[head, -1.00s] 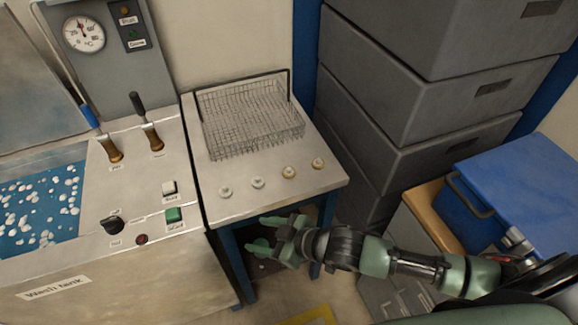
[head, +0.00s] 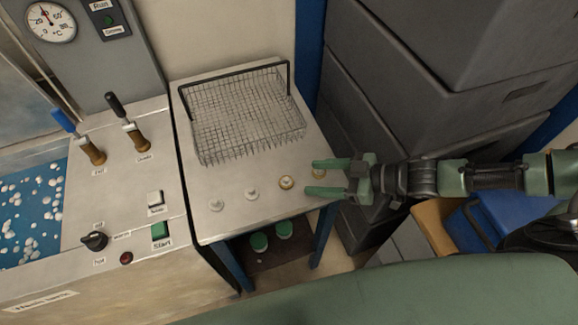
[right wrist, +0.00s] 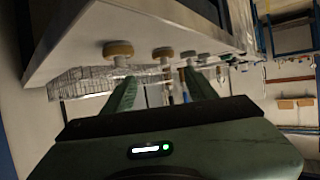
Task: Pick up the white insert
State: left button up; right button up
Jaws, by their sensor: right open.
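Two white inserts, the left one (head: 216,204) and the right one (head: 251,194), stand on the metal table's front part. Two brass-coloured inserts stand to their right, one (head: 286,182) clear and one (head: 318,173) partly hidden by my right gripper. My right gripper (head: 312,177) is open, fingers pointing left, at the table's right edge over or beside the rightmost brass insert. The right wrist view appears upside down; it shows the open fingers (right wrist: 162,88), the brass inserts (right wrist: 118,50) nearest and the white inserts (right wrist: 188,57) beyond. My left gripper is not in view.
A wire basket (head: 245,110) stands behind the inserts on the metal table (head: 235,225). The wash tank (head: 120,190) with levers and buttons is at the left. Grey stacked boxes (head: 430,120) and a blue box (head: 515,210) are at the right.

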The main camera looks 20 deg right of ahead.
aim_at(289, 180)
jog(key=shift+w+a+f, duration=0.1)
jog(key=shift+w+a, duration=0.05)
jog(key=shift+a, duration=0.3)
jog(key=a, duration=0.1)
jog(key=a+p, duration=0.1)
jog(key=shift+w+a+f, duration=0.25)
jog(key=shift+a+f, duration=0.05)
jog(key=shift+f, duration=0.1)
jog(key=shift+w+a+f+p, duration=0.55)
jog(key=shift+w+a+f, duration=0.55)
jog(key=shift+a, duration=0.15)
jog(key=c, duration=1.1)
grip_shut()
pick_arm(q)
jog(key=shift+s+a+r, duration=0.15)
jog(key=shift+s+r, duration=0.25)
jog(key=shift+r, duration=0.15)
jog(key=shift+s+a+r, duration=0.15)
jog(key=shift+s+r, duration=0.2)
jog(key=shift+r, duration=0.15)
